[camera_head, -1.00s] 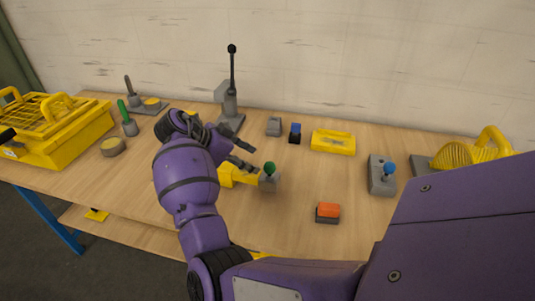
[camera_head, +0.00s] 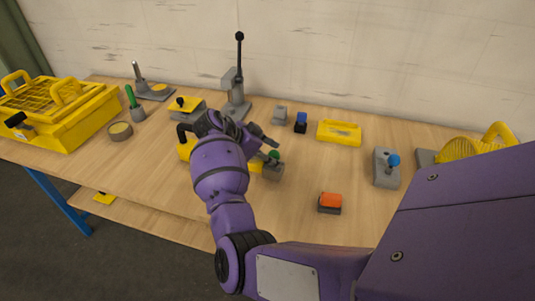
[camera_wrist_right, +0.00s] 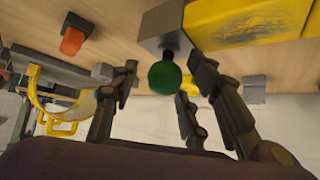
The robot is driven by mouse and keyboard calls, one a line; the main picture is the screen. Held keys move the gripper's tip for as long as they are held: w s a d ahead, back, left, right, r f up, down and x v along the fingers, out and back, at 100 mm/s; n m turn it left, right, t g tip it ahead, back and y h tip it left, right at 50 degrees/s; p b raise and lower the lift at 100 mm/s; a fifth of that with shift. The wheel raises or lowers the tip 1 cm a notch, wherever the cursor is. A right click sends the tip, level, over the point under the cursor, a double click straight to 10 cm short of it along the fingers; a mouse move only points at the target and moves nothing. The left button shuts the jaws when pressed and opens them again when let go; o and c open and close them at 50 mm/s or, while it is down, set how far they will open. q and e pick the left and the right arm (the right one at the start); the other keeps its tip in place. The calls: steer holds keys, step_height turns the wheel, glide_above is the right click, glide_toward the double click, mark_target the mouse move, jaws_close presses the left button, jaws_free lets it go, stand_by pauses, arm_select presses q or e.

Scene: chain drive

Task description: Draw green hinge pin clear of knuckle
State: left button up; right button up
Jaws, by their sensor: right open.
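The hinge pin's round green knob (camera_head: 274,155) shows at the grey knuckle block (camera_head: 272,171), beside a yellow part partly hidden by my right arm. In the right wrist view the green knob (camera_wrist_right: 165,77) stands out from the grey block (camera_wrist_right: 162,22), with the yellow part (camera_wrist_right: 250,20) against the block. A short dark neck shows between knob and block. My right gripper (camera_head: 272,148) is open at the pin. In the wrist view its fingers (camera_wrist_right: 164,88) stand on both sides of the knob, with gaps visible. I cannot tell whether any finger touches. My left gripper is not in view.
An orange-topped block (camera_head: 330,202) lies front right of the knuckle. A grey base with a blue knob (camera_head: 393,161), a yellow tray (camera_head: 339,132) and a tall black-knobbed lever (camera_head: 239,70) stand around. The table front between knuckle and orange block is clear.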

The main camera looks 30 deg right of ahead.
jaws_close()
steer(key=shift+r+p, duration=0.85)
steer(key=shift+r, duration=1.5)
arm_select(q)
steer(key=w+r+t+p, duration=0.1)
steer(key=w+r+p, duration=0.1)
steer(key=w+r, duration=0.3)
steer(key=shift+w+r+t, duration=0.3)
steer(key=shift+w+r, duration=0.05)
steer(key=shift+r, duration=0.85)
arm_select(e)
step_height(320, 180, up, 7)
steer(key=shift+r, duration=0.2)
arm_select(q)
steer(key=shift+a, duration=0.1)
